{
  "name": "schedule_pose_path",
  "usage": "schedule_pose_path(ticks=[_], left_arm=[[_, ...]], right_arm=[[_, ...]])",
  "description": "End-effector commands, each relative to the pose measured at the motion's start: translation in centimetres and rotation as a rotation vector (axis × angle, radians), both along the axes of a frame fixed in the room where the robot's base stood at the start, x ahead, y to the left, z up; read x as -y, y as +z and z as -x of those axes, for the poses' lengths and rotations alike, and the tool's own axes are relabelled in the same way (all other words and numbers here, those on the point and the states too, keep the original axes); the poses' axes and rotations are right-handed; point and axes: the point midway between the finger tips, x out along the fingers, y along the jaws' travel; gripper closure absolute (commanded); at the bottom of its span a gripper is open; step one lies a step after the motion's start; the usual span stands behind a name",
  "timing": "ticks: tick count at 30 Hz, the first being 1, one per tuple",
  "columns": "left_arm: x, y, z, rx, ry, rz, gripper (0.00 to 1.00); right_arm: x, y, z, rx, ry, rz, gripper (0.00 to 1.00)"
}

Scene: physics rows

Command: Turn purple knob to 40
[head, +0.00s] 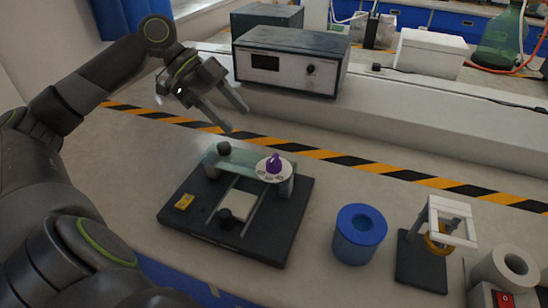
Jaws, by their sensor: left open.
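The purple knob (274,163) stands on a pale round dial (274,171) with small dark markings, too small to read. The dial sits at the right end of a greenish raised bar on a dark base plate (267,246). I cannot tell which mark the knob points to. My left gripper (237,119) is open and empty, in the air above and to the left of the knob, apart from it. My right gripper is not in view.
A black knob (224,148) stands at the bar's left end. To the right are a blue cylinder (360,234), a small white-framed stand (447,222) and a grey roll (508,267). A metal instrument box (290,63) stands behind. Striped tape (335,157) crosses the bench.

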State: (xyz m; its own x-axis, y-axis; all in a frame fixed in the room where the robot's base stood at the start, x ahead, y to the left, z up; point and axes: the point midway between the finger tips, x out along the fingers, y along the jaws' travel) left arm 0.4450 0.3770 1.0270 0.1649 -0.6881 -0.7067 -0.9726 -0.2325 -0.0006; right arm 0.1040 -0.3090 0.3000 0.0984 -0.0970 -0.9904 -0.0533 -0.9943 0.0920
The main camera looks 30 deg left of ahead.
Motion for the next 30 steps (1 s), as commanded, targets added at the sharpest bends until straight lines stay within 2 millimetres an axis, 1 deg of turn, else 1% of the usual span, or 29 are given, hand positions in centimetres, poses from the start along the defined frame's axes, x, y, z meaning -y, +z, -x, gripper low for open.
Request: schedule_pose_path(ticks=[1,3,21,24,30], left_arm=[[0.8,-0.6,-0.1,0.001,-0.004,0.005,0.47],[1.6,-1.5,-0.3,0.002,-0.004,0.006,0.47],[7.6,-7.7,-1.8,0.0,-0.001,0.004,0.47],[8.3,-8.5,-1.9,0.0,-0.002,0.003,0.47],[9.0,-9.3,-2.2,0.0,0.001,0.0,0.47]], right_arm=[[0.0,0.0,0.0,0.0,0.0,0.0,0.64],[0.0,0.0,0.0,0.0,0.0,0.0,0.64],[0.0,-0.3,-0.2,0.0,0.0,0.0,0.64],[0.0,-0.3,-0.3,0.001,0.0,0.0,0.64],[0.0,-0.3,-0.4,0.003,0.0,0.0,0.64]])
